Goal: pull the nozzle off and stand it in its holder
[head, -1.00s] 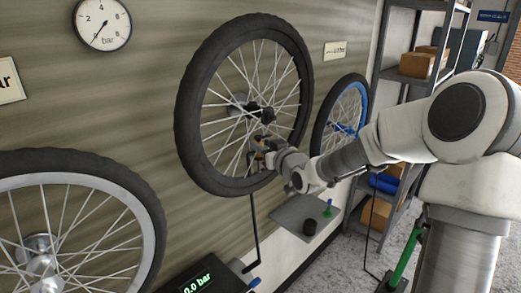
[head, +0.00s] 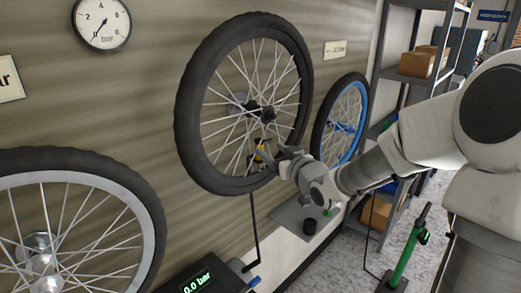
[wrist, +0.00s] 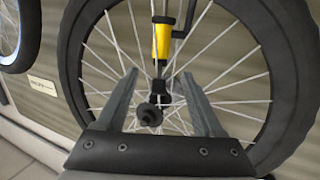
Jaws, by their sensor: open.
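The nozzle (wrist: 162,42) is yellow with black ends and a thin black hose. It sits at the spokes of the large black-tyred wheel (head: 189,120), and it shows small in the head view (head: 259,152). My gripper (wrist: 160,72) is open and empty, with a finger on either side of the nozzle's black lower end in the wrist picture. A gap shows on both sides; I cannot tell the depth between them. In the head view my gripper (head: 272,153) is just right of the nozzle. A small black cup (head: 309,227), possibly the holder, is on the grey shelf (head: 288,214).
The wheel hub (wrist: 148,114) shows between my fingers in the wrist view. A green-topped item (head: 328,209) stands on the shelf. A pressure display (head: 196,283) is below the wheel. A green floor pump (head: 407,255) and a shelf rack (head: 412,83) are at right.

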